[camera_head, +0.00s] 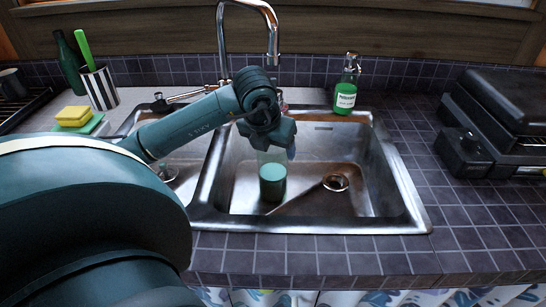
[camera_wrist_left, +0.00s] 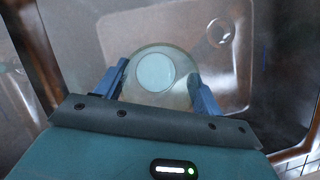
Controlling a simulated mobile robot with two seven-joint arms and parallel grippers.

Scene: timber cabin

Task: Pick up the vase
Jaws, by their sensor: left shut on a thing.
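The vase (camera_head: 272,182) is in the right-hand sink basin (camera_head: 318,150). Its lower part is dark green with a lighter green top surface, and its upper part looks clear. My left gripper (camera_head: 271,149) is above it, pointing down and shut on its upper part. In the left wrist view, the vase's round translucent rim (camera_wrist_left: 177,99) sits between the two blue fingers of my left gripper (camera_wrist_left: 160,82), with a pale disc inside. I cannot tell whether the vase's base touches the basin floor. My right gripper is not in view.
A curved tap (camera_head: 272,35) rises behind the basin. A green soap bottle (camera_head: 345,92) stands at the back rim. A black grill (camera_head: 505,110) is on the right counter. A striped cup (camera_head: 100,90), dark bottle (camera_head: 68,62) and yellow sponge (camera_head: 73,115) are at left.

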